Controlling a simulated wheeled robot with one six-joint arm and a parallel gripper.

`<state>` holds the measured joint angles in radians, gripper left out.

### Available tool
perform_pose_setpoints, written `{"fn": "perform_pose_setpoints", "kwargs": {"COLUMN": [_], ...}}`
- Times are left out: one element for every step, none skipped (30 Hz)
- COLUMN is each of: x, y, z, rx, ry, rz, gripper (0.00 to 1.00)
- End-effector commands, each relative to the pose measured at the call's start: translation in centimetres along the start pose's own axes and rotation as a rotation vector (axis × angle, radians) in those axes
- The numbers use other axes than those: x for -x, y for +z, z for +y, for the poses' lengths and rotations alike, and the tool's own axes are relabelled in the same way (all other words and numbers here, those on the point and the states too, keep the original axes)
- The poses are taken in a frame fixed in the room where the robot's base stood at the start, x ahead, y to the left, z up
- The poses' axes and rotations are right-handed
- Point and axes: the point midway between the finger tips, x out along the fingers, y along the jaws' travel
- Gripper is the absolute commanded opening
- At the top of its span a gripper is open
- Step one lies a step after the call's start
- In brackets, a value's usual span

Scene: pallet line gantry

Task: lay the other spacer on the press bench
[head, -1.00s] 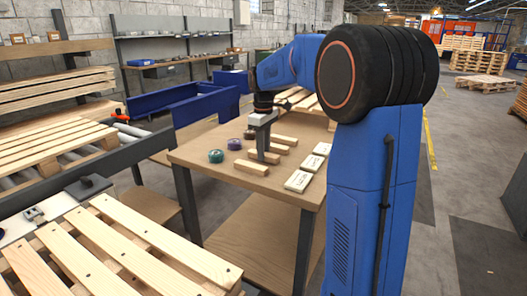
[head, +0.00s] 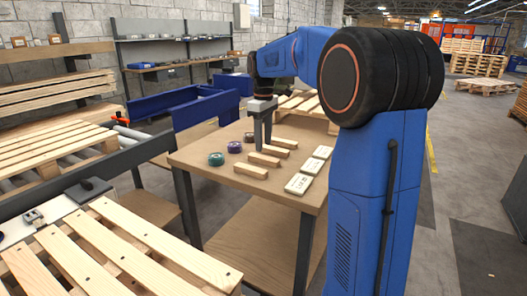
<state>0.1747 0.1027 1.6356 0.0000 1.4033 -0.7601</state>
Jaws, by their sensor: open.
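Several pale wooden spacers lie side by side on a wooden-topped bench (head: 225,178). The nearest spacer (head: 251,170) is at the front, with a second spacer (head: 264,159) behind it, then a third spacer (head: 274,151) and a farther spacer (head: 284,142). My gripper (head: 262,147) points down over the row, its fingers in front of the rear spacers. It is open, and I see nothing held in it. Whether its tips touch a spacer is too small to tell. No label shows which surface is the press bench.
White labelled blocks (head: 299,184) lie to the right. A slatted pallet (head: 120,250) fills the near left. The floor right of my arm is largely clear.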

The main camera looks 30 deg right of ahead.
Motion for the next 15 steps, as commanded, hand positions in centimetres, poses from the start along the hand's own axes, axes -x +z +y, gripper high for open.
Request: {"fn": "perform_pose_setpoints", "kwargs": {"x": [1.1, 1.7, 2.4, 2.9, 3.4, 4.0, 4.4, 4.8, 5.2, 5.5, 5.7, 6.0, 6.1, 6.3, 6.4], "y": [-0.1, -0.1, -0.1, -0.1, -0.1, -0.1, 0.0, -0.1, -0.1, 0.0, 0.0, 0.0, 0.0, 0.0, 0.0], "z": [0.1, 0.1, 0.1, 0.1, 0.1, 0.1, 0.0, 0.1, 0.1, 0.0, 0.0, 0.0, 0.0, 0.0, 0.0], "rx": [0.0, 0.0, 0.0, 0.0, 0.0, 0.0, 0.0, 0.0, 0.0, 0.0, 0.0, 0.0, 0.0, 0.0, 0.0], "ry": [0.002, 0.002, 0.002, 0.002, 0.002, 0.002, 0.001, 0.001, 0.002, 0.001, 0.0, 0.001, 0.001, 0.001, 0.001], "rz": [0.002, 0.002, 0.002, 0.002, 0.002, 0.002, 0.001, 0.002, 0.002, 0.001, 0.0, 0.001, 0.001, 0.001, 0.001], "gripper": [0.41, 0.41, 0.41, 0.41, 0.41, 0.41, 0.41, 0.41, 0.41, 0.41, 0.41, 0.41, 0.41, 0.41, 0.41]}}
